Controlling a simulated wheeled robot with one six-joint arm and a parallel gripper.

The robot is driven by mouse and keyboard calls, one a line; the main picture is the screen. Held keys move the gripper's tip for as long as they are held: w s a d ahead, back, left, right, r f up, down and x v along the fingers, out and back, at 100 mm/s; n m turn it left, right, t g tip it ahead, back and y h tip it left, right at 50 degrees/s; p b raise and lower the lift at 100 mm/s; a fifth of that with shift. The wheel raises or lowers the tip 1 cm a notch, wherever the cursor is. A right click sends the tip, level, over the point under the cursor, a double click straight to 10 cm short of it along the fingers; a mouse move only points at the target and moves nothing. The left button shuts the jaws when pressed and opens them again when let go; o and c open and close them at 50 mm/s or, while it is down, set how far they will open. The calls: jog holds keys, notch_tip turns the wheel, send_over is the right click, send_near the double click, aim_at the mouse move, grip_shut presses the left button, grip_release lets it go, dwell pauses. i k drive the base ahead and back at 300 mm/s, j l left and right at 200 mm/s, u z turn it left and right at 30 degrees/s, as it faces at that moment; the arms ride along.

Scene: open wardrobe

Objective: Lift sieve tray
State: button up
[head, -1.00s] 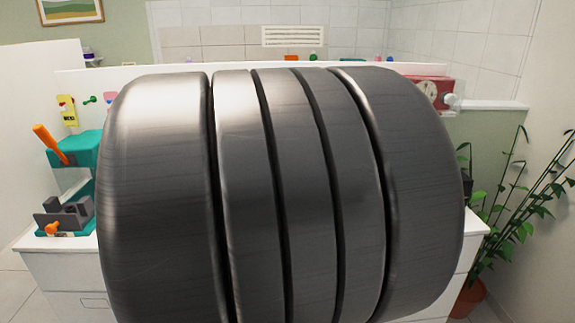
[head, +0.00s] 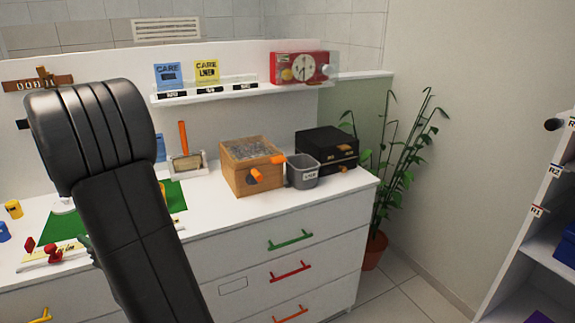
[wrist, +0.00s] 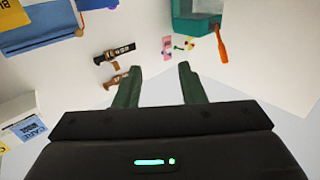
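A wooden box (head: 237,180) stands on the white dresser top, right of centre in the head view. Its top is a grey speckled, mesh-like surface (head: 252,149), which looks like the sieve tray. An orange handle (head: 255,176) sticks out of the front. My gripper (wrist: 160,72) shows in the wrist view with its two green fingers apart and nothing between them. In the head view my dark arm hides most of it, left of the wooden box and apart from it. The box is not visible in the wrist view.
A grey bin (head: 302,172) stands close right of the wooden box, with a black case (head: 327,147) behind it. A scoop-like item with an orange handle (head: 184,140) is to its left. A red radio (head: 299,67) sits on the shelf. A plant (head: 400,160) stands right of the dresser.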

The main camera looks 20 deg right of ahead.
aim_at(258, 146)
jog(key=l+z, duration=0.25)
jog(key=z, duration=0.2)
jog(key=i+l+z, duration=0.15)
jog(key=z, duration=0.3)
jog(key=i+l+z, duration=0.15)
jog(key=z, duration=0.3)
